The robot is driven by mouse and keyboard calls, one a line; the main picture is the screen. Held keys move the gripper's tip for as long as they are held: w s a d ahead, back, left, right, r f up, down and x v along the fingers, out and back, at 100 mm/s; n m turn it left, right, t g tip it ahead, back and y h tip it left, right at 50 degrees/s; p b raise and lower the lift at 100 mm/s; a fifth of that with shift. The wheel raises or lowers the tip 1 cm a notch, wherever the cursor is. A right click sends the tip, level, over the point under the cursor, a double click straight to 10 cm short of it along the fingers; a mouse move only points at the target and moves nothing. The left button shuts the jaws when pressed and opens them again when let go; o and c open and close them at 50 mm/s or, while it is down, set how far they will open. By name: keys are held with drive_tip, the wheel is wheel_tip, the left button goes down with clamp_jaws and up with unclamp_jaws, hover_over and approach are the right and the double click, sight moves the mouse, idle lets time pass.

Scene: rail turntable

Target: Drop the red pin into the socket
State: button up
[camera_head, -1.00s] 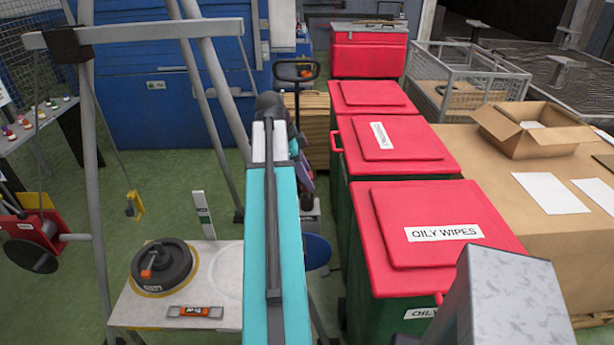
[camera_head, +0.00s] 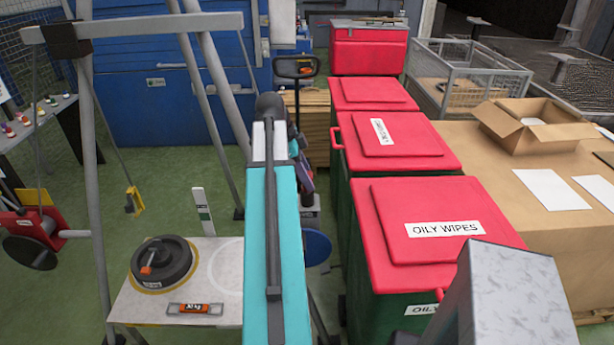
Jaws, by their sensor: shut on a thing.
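My teal arm link (camera_head: 275,250) runs up the middle of the view and ends in a grey and black joint. My gripper does not show clearly; the arm hides what lies beyond and below it. I cannot make out the red pin or its socket anywhere. A pale plate (camera_head: 215,255) to the left of the arm bears a round black weight (camera_head: 162,263) with an orange handle, and an empty pale ring outline beside it, partly behind my arm.
Red-lidded bins (camera_head: 430,220) stand in a row close to the right of my arm. A brown table (camera_head: 560,230) with an open cardboard box (camera_head: 538,130) is farther right. A grey frame (camera_head: 92,180) stands at left. A pallet truck handle (camera_head: 297,66) rises behind the arm. Green floor shows at left.

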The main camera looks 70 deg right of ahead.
drive_tip(key=shift+f, duration=0.5)
drive_tip(key=o, duration=1.3)
drive_tip(key=shift+c, duration=0.2)
drive_tip(key=v, duration=1.3)
drive_tip(key=shift+r+b, duration=0.3)
drive_tip(key=shift+r, duration=0.1)
drive_tip(key=shift+w, duration=0.15)
